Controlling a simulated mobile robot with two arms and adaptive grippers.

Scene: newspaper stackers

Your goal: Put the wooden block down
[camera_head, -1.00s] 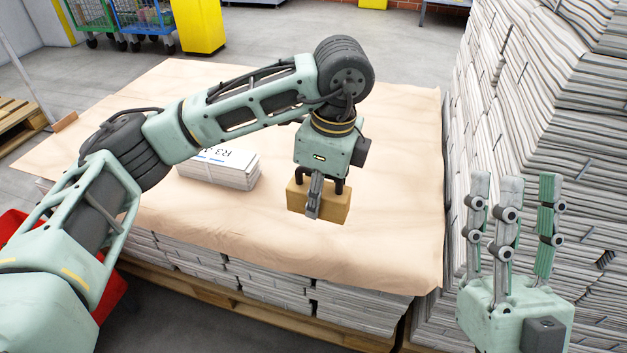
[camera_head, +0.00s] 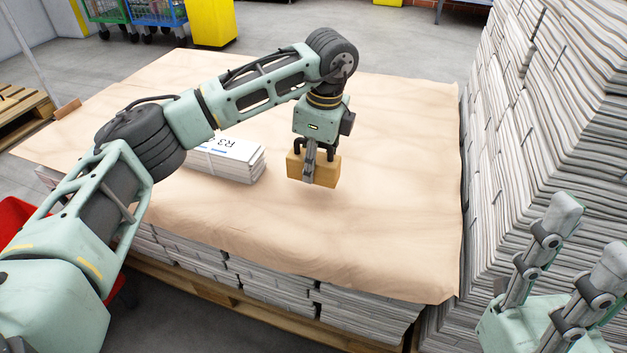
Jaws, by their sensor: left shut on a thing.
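The wooden block (camera_head: 325,173) is a tan rectangular piece near the middle of the head view. My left gripper (camera_head: 311,170) points down and is shut on the block. The block is over the paper-covered stack (camera_head: 390,220); I cannot tell for sure whether its underside touches the paper. My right gripper (camera_head: 590,250) is at the lower right with its fingers pointing up. Its fingers stand apart, and nothing shows between them.
A strapped newspaper bundle (camera_head: 235,162) lies on the brown paper left of the block. A tall newspaper stack (camera_head: 540,120) rises on the right, close to my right gripper. Another block (camera_head: 67,109) lies at the paper's left edge. Bare paper surrounds the held block.

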